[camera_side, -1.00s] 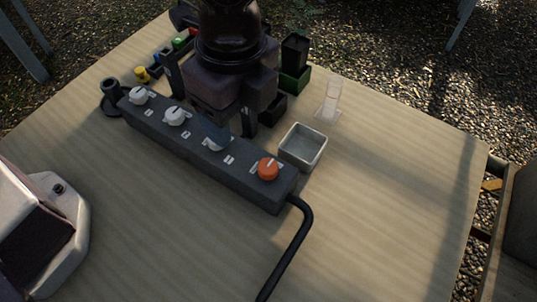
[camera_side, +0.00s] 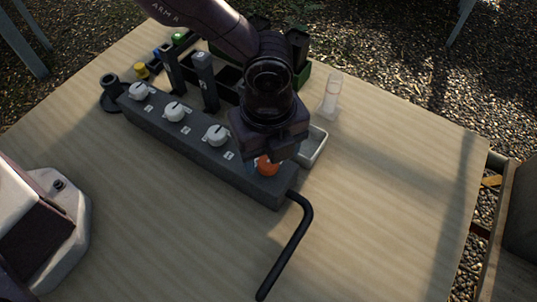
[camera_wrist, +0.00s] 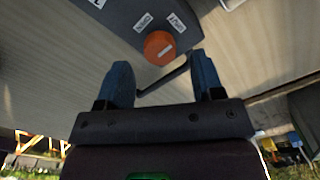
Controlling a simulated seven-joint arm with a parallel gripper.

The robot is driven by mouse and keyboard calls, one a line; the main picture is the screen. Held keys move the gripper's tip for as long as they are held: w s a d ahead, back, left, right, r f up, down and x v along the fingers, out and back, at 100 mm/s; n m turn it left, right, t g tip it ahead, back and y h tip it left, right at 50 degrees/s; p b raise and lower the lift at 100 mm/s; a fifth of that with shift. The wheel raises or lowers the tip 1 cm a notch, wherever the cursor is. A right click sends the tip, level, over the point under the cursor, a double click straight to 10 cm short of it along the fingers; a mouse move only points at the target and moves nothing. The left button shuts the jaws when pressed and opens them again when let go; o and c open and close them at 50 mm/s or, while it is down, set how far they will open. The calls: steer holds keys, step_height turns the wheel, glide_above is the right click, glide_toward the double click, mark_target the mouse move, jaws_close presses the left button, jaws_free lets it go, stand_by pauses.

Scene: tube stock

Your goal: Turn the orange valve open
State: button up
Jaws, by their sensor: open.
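The orange valve (camera_side: 266,168) is a round knob at the right end of the dark valve block (camera_side: 190,152). In the side view my gripper is just above and behind the valve and hides part of it. In the wrist view the valve (camera_wrist: 158,46) lies just beyond the two blue fingertips, roughly centred between them. My gripper (camera_wrist: 161,66) is open, with nothing between its fingers. A short white line marks the valve's top. Two white labels sit beside it; the left one (camera_wrist: 143,22) appears to read OPEN, the right one (camera_wrist: 177,22) SHUT.
Several white knobs, including the nearest (camera_side: 217,135), line the same block. A black hose (camera_side: 290,245) leaves its right end. A grey tray (camera_side: 316,147) stands behind my gripper, with a clear tube (camera_side: 331,97) farther back. The table (camera_side: 400,200) is free at the right.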

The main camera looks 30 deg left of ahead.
mark_target(268, 166)
steer(key=shift+f, duration=1.35)
steer(key=c, duration=0.9)
